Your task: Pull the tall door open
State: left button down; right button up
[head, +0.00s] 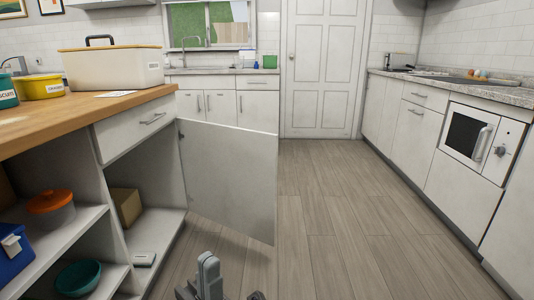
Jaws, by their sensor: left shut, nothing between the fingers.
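A tall white cabinet door (230,178) on the wooden-topped island stands wide open. It is hinged at the cabinet's right side and juts out over the floor, showing its plain face. My left gripper (208,268) is at the bottom middle of the head view, below and in front of the door's lower edge. Its fingers are together with nothing between them, and it appears apart from the door. A white panelled door (323,70) at the back of the room is closed. My right gripper is not in view.
The open cabinet holds a brown box (125,205) and a small light item (145,260). Shelves to its left hold an orange-lidded container (51,207) and a teal bowl (78,278). The wooden floor (340,220) is clear to the right counter.

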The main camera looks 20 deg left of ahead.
aim_at(230, 172)
jog(key=z, duration=0.3)
jog(key=i, duration=1.35)
jog(key=u, duration=0.35)
